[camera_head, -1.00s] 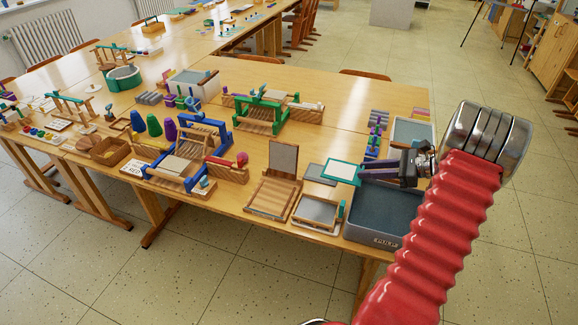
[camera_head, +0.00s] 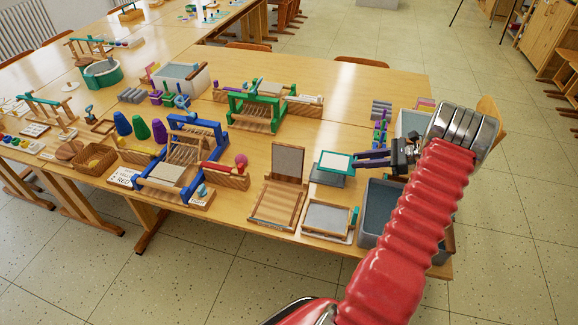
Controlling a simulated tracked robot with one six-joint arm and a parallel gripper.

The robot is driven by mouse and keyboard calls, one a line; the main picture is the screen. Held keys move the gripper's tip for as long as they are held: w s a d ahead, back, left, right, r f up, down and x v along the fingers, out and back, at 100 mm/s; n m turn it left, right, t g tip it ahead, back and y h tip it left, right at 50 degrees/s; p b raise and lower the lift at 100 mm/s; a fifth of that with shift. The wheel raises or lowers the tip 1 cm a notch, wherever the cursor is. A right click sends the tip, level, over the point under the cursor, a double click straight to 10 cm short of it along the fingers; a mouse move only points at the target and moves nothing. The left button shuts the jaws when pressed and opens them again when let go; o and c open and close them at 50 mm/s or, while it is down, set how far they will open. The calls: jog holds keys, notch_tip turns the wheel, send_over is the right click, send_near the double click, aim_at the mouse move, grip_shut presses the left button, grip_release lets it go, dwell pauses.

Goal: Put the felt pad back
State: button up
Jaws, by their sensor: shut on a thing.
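A flat white pad with a teal border (camera_head: 336,160), which looks like the felt pad, is in my gripper (camera_head: 357,160). My gripper's dark fingers are shut on its right edge. The pad is roughly level and overlaps a grey-green flat slab or stack (camera_head: 325,180) on the table. I cannot tell whether the pad touches it or hovers above it. The pad hides the slab's far part.
A grey vat (camera_head: 373,212) stands right of the slab, partly behind my red arm. A framed screen (camera_head: 327,218) lies in front. A wooden stand with an upright grey panel (camera_head: 287,160) is on the left. Blue (camera_head: 180,150) and green (camera_head: 258,105) looms stand farther left.

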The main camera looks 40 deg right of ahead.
jog(key=shift+s+d, duration=0.2)
jog(key=shift+s, duration=0.05)
send_over(311, 171)
notch_tip(311, 171, down, 3)
jog(key=shift+r, duration=0.1)
jog(key=shift+f, duration=0.35)
jog(key=shift+f, duration=1.75)
jog(key=shift+f, duration=0.1)
